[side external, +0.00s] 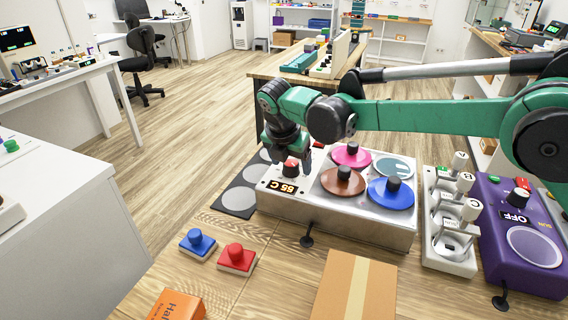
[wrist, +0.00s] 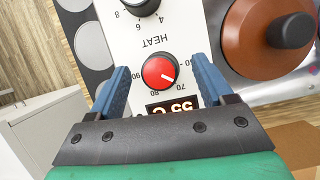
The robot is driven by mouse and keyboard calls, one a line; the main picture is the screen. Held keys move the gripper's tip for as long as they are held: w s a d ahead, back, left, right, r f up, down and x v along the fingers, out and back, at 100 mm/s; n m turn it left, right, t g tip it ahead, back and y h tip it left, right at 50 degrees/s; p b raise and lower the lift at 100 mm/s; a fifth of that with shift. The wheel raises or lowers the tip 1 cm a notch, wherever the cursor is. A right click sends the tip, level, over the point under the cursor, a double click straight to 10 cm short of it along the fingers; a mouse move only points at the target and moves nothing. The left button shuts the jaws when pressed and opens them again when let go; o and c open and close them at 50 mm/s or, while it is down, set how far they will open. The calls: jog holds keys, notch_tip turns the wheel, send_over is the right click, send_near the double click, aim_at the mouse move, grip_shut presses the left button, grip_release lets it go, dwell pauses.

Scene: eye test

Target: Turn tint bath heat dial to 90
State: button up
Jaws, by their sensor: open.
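The heat dial is a round red knob (wrist: 160,72) on the white panel of the tint bath (side external: 340,221). In the wrist view its white pointer line points to the lower right, toward the 70 mark. The 90 mark (wrist: 136,77) is at the dial's left. The display (wrist: 174,107) beside it reads 55 C. In the side view the red dial (side external: 291,168) shows just below my gripper (side external: 290,158). My gripper (wrist: 161,68) is open, with one blue finger on each side of the dial and a gap on both sides. Whether the fingertips reach dial height is unclear.
A brown lidded pot (side external: 342,181), a pink one (side external: 351,155) and a blue one (side external: 391,193) stand close by on the bath. A second, black dial (wrist: 140,5) is at the panel's far end. A lever box (side external: 450,225) and purple unit (side external: 520,240) stand right.

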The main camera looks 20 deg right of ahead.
jog(key=shift+f, duration=0.1)
grip_shut()
jog(key=shift+m, duration=0.3)
jog(key=m+g, duration=0.1)
jog(key=m, duration=0.2)
jog(key=shift+w+m+h, duration=0.1)
jog(key=shift+m+h, duration=0.3)
jog(key=shift+m+g, duration=0.7)
jog(key=shift+m, duration=1)
